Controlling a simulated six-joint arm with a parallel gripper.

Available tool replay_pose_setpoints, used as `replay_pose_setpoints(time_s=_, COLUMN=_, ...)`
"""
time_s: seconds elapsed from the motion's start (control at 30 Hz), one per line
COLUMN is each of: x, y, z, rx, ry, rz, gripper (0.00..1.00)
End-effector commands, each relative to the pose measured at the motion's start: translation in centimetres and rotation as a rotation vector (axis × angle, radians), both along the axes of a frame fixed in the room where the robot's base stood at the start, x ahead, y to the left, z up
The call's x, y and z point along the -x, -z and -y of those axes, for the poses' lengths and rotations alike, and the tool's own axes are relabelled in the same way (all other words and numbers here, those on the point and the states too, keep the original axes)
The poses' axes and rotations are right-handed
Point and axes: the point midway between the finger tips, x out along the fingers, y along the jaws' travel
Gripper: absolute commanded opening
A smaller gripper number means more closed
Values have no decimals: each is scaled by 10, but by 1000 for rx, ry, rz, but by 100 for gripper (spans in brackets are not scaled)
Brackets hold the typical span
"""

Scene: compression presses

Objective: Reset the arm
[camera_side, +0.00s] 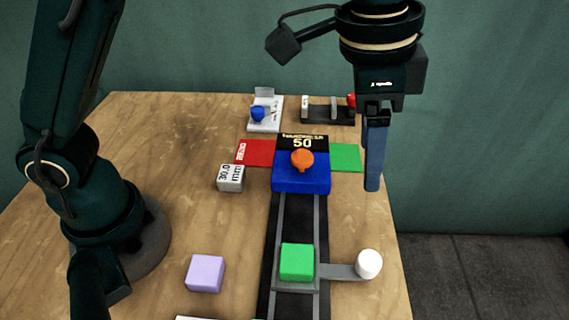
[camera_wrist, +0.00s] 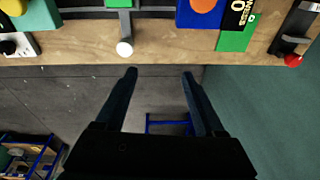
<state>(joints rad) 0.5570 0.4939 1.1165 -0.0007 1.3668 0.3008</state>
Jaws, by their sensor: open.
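My gripper (camera_side: 373,160) hangs at the upper right in the side view, pointing down, over or just past the table's right edge. In the wrist view my gripper (camera_wrist: 160,73) shows two dark fingers apart, with nothing between them. Beyond the fingertips lie the grey floor and the table's edge. A white round knob (camera_side: 369,263) on a grey arm stands at the table's right side, and it also shows in the wrist view (camera_wrist: 124,49). My gripper touches nothing that I can see.
A blue press block (camera_side: 301,182) with an orange knob (camera_side: 302,160) stands on a dark track. A green cube (camera_side: 297,262) sits on the track's carriage. A lilac cube (camera_side: 205,273) and a grey labelled block (camera_side: 230,178) stand left. Small devices stand at the back. The table's left middle is clear.

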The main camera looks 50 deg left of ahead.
Motion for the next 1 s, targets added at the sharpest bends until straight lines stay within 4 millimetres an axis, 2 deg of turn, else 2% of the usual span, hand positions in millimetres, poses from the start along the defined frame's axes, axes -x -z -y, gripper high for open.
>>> replay_pose_setpoints(time_s=0.03, x=-1, y=-15, z=-18, rx=17, ry=-50, rz=27, gripper=71)
replay_pose_setpoints(time_s=0.2, x=9, y=-47, z=-68, rx=60, ry=-203, rz=100, gripper=71)
replay_pose_setpoints(time_s=0.43, x=42, y=-62, z=-126, rx=107, ry=-418, rz=196, gripper=71)
replay_pose_setpoints(time_s=0.57, x=67, y=-57, z=-152, rx=130, ry=-540, rz=246, gripper=71)
replay_pose_setpoints(time_s=0.7, x=94, y=-39, z=-172, rx=152, ry=-669, rz=291, gripper=71)
replay_pose_setpoints(time_s=0.8, x=110, y=-21, z=-181, rx=165, ry=-745, rz=309, gripper=71)
replay_pose_setpoints(time_s=1.0, x=126, y=9, z=-183, rx=173, ry=-812, rz=287, gripper=71)
